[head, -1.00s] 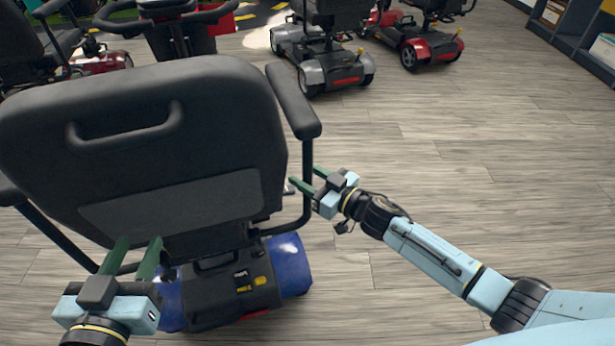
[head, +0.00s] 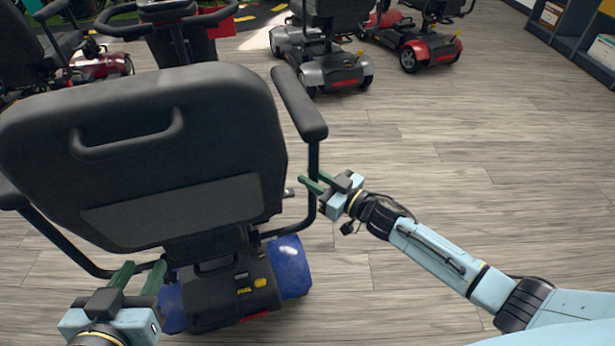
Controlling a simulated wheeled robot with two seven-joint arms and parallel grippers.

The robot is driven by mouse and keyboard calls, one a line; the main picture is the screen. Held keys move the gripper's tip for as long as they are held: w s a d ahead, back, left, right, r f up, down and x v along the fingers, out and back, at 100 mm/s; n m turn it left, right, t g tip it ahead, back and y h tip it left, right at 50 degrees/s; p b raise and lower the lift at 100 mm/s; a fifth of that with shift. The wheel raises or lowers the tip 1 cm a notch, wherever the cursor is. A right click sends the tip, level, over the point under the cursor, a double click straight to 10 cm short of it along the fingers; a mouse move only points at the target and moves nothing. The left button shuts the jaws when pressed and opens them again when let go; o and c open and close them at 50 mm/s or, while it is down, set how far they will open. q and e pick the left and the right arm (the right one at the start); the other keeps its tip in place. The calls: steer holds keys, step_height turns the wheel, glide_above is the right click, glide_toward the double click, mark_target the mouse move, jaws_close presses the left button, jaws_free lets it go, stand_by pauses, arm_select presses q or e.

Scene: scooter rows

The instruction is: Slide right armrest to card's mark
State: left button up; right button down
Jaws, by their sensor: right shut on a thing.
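The right armrest of the nearest scooter has a long black pad (head: 299,103) beside the seat back. Its black tube (head: 313,160) runs down from the pad and bends in under the seat. My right gripper (head: 310,185) is shut on the upright part of this tube, below the pad, its green fingers reaching in from the right. My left gripper (head: 138,277) is open and empty at the lower left, behind the scooter's left side, with a gap between its green fingers. I cannot make out a card or its mark.
The black seat back (head: 140,150) fills the left of the view, above a blue rear body (head: 290,267). A silver scooter (head: 318,62) and a red scooter (head: 425,45) stand farther back. Grey shelves (head: 570,38) are at the top right. The floor on the right is clear.

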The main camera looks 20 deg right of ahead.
steer(key=shift+d, duration=0.3)
arm_select(q)
steer(key=shift+s+a+f+g, duration=0.25)
steer(key=shift+f+g, duration=0.15)
steer(key=shift+f, duration=0.1)
arm_select(e)
steer(key=c, duration=1.3)
jaws_free()
steer(key=shift+s, duration=0.1)
arm_select(q)
steer(key=s+a+f+g+y+p, duration=0.3)
steer(key=s+a+f+g+p, duration=0.1)
steer(key=s+f+g, duration=0.5)
steer(key=s+a+f, duration=0.1)
steer(key=s, duration=0.1)
steer(key=shift+s+a+n+g, duration=0.3)
arm_select(e)
steer(key=v, duration=1.3)
steer(key=shift+s+r, duration=0.1)
steer(key=shift+s, duration=0.05)
